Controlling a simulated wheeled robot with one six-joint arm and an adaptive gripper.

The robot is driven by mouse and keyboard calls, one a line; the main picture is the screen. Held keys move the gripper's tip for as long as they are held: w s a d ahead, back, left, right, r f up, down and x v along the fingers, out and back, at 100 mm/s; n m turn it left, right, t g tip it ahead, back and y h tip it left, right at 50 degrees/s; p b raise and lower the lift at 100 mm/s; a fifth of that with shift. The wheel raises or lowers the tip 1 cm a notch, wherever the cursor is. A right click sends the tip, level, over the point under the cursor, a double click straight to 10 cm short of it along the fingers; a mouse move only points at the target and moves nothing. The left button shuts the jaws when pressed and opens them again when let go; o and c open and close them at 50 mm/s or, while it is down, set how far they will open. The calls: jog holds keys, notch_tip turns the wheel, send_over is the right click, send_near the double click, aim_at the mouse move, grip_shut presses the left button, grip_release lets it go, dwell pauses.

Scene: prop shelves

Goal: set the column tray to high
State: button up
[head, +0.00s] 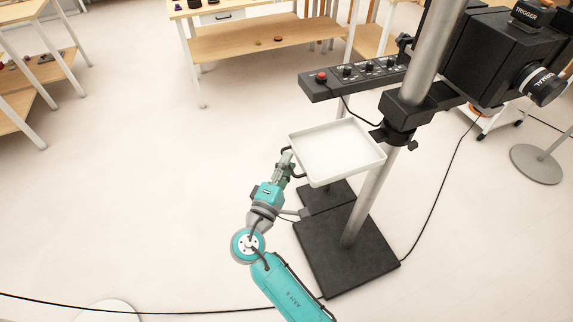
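The column tray (345,150) is a white, shallow, empty tray on a grey upright column (362,205). It sits level, below a black control bar and well above the black base plate (345,255). A black clamp (391,136) with a small knob joins it to the column at the right. My gripper (288,158) is at the tray's left side, close to its near-left edge. I cannot tell whether it touches the tray or whether its fingers are open or shut.
A black control bar (350,78) with a red button and knobs extends left of the column above the tray. A large black camera (505,60) is at the upper right. Wooden shelves (258,40) stand at the back.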

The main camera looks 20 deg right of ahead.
jog(key=v, duration=1.2)
dwell(0.3)
jog(key=s+d+f+n+y, duration=0.1)
jog(key=s+d+f+y, duration=0.35)
jog(key=f, duration=0.35)
jog(key=s+d+f+n+y, duration=0.1)
jog(key=s+d+f+y, duration=0.35)
jog(key=f, duration=0.35)
jog(key=s+f+m+g+y, duration=0.1)
jog(key=s+m+g+y, duration=0.2)
jog(key=s, duration=0.8)
jog(key=s+r+m+t+y, duration=0.1)
jog(key=s+r+m+t, duration=0.3)
jog(key=s+r+m, duration=0.5)
jog(key=s+r, duration=0.5)
jog(key=shift+r+m+y, duration=0.3)
jog(key=shift+y, duration=0.1)
